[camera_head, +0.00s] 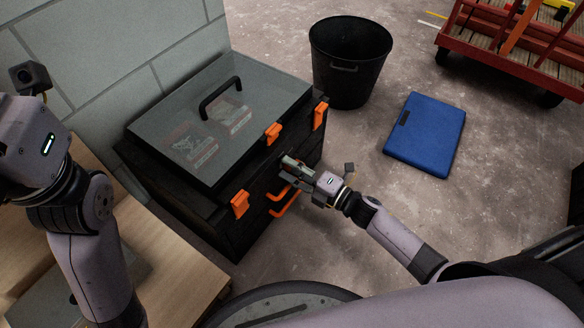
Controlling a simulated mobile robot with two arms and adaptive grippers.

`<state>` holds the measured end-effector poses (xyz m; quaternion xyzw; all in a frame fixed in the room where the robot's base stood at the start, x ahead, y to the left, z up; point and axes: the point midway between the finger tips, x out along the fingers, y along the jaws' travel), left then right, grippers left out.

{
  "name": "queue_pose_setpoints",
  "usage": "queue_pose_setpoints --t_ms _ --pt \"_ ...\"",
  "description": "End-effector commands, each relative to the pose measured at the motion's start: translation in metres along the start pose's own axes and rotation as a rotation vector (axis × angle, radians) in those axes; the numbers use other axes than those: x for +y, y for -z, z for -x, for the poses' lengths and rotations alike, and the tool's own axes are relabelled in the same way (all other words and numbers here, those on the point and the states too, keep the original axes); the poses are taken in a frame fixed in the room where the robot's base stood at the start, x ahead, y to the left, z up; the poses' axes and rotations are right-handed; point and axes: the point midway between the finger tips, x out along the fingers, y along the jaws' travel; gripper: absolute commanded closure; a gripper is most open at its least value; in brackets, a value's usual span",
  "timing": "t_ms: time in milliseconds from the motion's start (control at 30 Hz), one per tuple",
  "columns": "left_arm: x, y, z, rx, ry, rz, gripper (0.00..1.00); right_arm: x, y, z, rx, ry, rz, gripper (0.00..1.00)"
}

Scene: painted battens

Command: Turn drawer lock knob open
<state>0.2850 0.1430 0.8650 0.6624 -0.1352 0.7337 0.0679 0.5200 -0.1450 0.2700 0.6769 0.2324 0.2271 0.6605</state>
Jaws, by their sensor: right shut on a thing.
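A black toolbox (208,190) with a clear grey lid and orange latches stands at the centre left. An orange drawer handle (285,203) is on its front face. My right gripper (286,167) is at that front face, above the handle and between the orange latches. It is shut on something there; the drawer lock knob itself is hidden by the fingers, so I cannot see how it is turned. My left arm is at the left edge, and its fingertips are out of the picture.
A black bucket (349,80) stands behind the toolbox. A blue case (427,134) lies flat on the concrete floor to the right. A red cart (510,62) is at the top right. A block wall (110,50) is behind. A wooden surface (165,255) is at the left.

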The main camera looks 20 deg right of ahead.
Motion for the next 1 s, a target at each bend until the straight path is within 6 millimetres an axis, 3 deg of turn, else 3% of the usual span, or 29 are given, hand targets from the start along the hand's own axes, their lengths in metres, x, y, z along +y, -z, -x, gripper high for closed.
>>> queue_pose_setpoints --t_ms 600,633,900,1000 --pt "0.0000 0.0008 -0.0011 0.005 -0.002 -0.001 0.60 -0.0015 0.0020 0.0002 0.004 0.002 0.042 0.95" --pt "0.0000 0.0008 -0.0011 0.005 -0.002 -0.001 0.60 -0.0015 0.0020 0.0002 0.004 0.002 0.042 0.66" --pt "0.0000 0.0012 -0.0013 0.006 -0.002 -0.001 0.60 -0.0009 0.0009 0.0001 0.002 0.001 0.040 0.48" --pt "0.0000 0.0013 -0.0013 0.006 -0.002 -0.001 0.60 -0.0007 0.0007 0.0001 0.001 0.001 0.040 0.47"
